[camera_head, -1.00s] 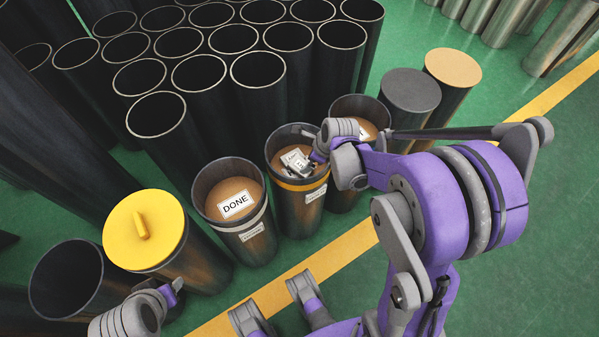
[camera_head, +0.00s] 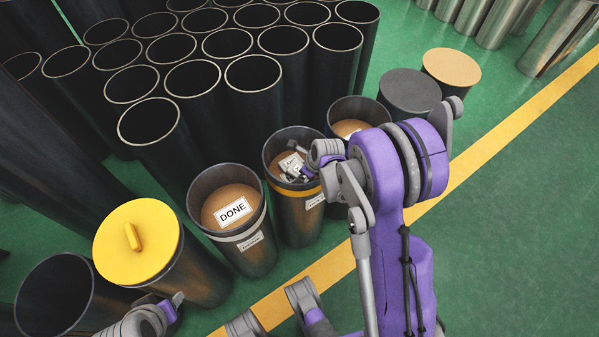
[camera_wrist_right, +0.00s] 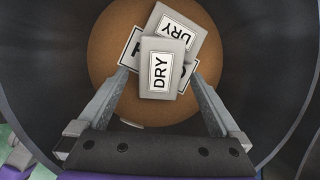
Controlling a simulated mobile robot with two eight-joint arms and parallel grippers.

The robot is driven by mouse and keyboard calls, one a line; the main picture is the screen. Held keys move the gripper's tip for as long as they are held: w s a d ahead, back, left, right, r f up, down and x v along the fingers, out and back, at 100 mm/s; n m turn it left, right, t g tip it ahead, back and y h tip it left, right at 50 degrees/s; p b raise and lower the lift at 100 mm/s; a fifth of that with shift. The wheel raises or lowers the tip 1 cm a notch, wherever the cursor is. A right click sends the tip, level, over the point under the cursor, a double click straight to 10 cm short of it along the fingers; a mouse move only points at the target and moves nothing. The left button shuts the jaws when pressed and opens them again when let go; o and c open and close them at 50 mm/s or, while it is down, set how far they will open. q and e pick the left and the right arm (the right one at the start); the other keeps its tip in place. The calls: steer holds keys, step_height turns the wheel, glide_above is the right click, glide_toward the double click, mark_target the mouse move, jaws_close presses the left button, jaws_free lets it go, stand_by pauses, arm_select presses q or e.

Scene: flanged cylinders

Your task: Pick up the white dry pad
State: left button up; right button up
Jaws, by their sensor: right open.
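Two whitish pads marked DRY overlap inside the open black cylinder with the yellow band (camera_head: 297,193). The upper pad (camera_wrist_right: 160,68) lies over the lower pad (camera_wrist_right: 182,30) in the right wrist view; they show small in the head view (camera_head: 290,162). Under them is a partly covered label on the brown disc (camera_wrist_right: 105,45). My right gripper (camera_wrist_right: 161,80) is open and reaches into this cylinder, one finger on each side of the upper pad. I cannot tell whether the fingers touch it. My left gripper (camera_head: 174,301) is at the lower left, away from the pads; its jaw state is unclear.
The cylinder wall (camera_wrist_right: 285,90) surrounds my right gripper closely. A cylinder labelled DONE (camera_head: 233,212) and one with a yellow lid (camera_head: 160,245) stand to the left. Several empty black cylinders (camera_head: 190,80) crowd behind. Green floor (camera_head: 520,230) is free at right.

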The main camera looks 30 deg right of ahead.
steer(key=shift+w+f, duration=0.15)
steer(key=shift+f, duration=0.2)
steer(key=shift+c, duration=0.3)
steer(key=c, duration=1.5)
steer(key=shift+o, duration=0.2)
step_height(320, 180, up, 10)
steer(key=p, duration=0.2)
steer(key=shift+p, duration=0.3)
steer(key=shift+r, duration=0.1)
